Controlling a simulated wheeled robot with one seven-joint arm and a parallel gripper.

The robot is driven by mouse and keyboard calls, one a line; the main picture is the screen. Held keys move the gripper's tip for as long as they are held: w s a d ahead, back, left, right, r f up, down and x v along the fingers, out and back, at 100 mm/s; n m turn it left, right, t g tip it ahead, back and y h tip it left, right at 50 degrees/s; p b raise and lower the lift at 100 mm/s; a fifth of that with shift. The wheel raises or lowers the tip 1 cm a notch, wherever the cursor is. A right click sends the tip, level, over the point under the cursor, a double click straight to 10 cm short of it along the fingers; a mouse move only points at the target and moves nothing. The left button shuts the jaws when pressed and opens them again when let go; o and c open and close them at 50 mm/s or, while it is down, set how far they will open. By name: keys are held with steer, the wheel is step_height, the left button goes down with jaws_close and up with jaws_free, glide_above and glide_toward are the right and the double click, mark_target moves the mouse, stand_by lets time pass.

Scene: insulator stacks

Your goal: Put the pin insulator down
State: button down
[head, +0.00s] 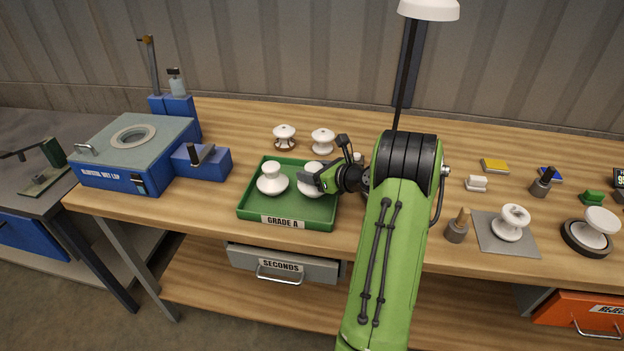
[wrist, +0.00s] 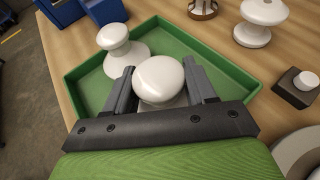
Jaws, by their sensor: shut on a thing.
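A white pin insulator (wrist: 160,80) is between the fingers of my gripper (wrist: 162,88), which is shut on it. In the head view the held insulator (head: 311,182) is at the right side of the green GRADE A tray (head: 252,219), partly hidden by my gripper (head: 318,180). It looks upright and within the tray's walls. I cannot tell whether its base touches the tray floor. A second white insulator (head: 272,180) stands in the left part of the tray, apart from the held one; it also shows in the wrist view (wrist: 118,43).
Two white insulators (head: 284,137) (head: 322,141) stand behind the tray. A blue machine (head: 135,165) is at the left. A SECONDS drawer (head: 290,265) hangs below the bench. At the right, a white insulator (head: 511,222) is on a grey mat (head: 489,242). My arm hides the bench's middle.

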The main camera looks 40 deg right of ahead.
steer(key=shift+f, duration=0.7)
steer(key=shift+r, duration=0.1)
steer(key=shift+c, duration=1.8)
jaws_free()
steer(key=shift+s, duration=0.1)
steer(key=a+p+v, duration=0.1)
steer(key=p+v, duration=0.1)
steer(key=v, duration=1)
steer(key=w+a+r+n+g+y, duration=0.1)
steer(key=a+r+n+g, duration=0.2)
steer(key=a+n, duration=0.75)
steer(key=a+r+n+g+y, duration=0.1)
steer(key=a+r+n+g, duration=0.15)
steer(key=a+n, duration=0.8)
steer(key=s+a+n+g+h, duration=0.1)
steer(key=s+a+n, duration=0.3)
steer(key=s+n, duration=0.3)
steer(key=s+a+r+n+g+h, duration=0.1)
steer(key=s+a+n+h, duration=0.1)
steer(key=s+a+n, duration=0.3)
steer(key=s+n, duration=0.2)
steer(key=s, duration=0.2)
steer(key=shift+r, duration=0.3)
